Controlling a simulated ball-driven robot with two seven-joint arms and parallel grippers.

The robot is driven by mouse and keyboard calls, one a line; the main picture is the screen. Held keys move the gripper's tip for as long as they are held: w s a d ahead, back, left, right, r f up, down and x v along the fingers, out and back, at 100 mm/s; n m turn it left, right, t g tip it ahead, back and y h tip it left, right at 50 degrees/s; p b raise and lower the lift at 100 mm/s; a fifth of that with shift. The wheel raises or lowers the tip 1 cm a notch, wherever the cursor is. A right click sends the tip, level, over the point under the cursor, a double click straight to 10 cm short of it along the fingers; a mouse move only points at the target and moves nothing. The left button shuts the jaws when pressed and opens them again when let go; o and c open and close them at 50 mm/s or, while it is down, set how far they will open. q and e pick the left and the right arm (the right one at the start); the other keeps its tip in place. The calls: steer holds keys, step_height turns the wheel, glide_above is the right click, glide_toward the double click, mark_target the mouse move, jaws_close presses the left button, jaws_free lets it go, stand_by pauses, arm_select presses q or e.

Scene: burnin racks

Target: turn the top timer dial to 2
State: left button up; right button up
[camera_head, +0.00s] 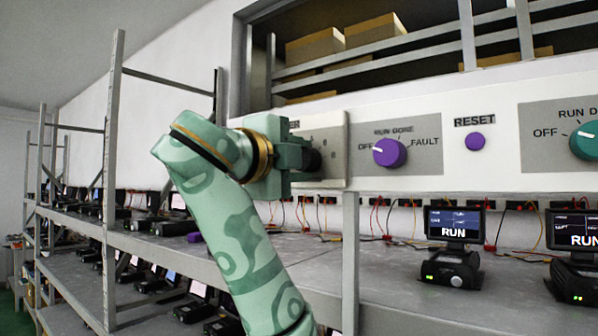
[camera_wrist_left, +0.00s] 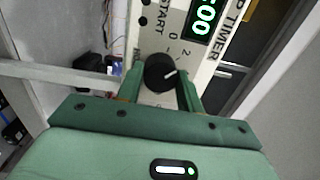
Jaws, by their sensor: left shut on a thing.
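The top timer dial is a round black knob (camera_wrist_left: 160,72) with a white pointer line, on a pale panel (camera_wrist_left: 150,40) lettered "P TIMER". In the left wrist view its pointer aims right and slightly up, on the side of the printed 2; I cannot tell whether it lines up exactly with the 2. The 0 is printed further up. My left gripper (camera_wrist_left: 160,88) is shut on the knob, one finger at each side. In the head view my left gripper (camera_head: 312,160) is at the panel's left end and hides most of the dial. My right gripper is not in view.
A lit green display (camera_wrist_left: 203,22) sits above the dial. To the right on the panel are a purple knob (camera_head: 389,152), a purple RESET button (camera_head: 475,141) and a teal knob (camera_head: 586,141). Below, a grey shelf (camera_head: 400,285) carries black devices with RUN screens (camera_head: 453,224).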

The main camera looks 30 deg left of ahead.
arm_select(q)
steer(key=shift+f+m+b, duration=0.15)
steer(key=shift+m+b, duration=0.15)
steer(key=shift+m, duration=0.2)
steer(key=o, duration=1)
steer(key=s+b, duration=1.5)
steer(key=s, duration=0.1)
steer(key=shift+a+f, duration=0.2)
steer(key=shift+f, duration=0.15)
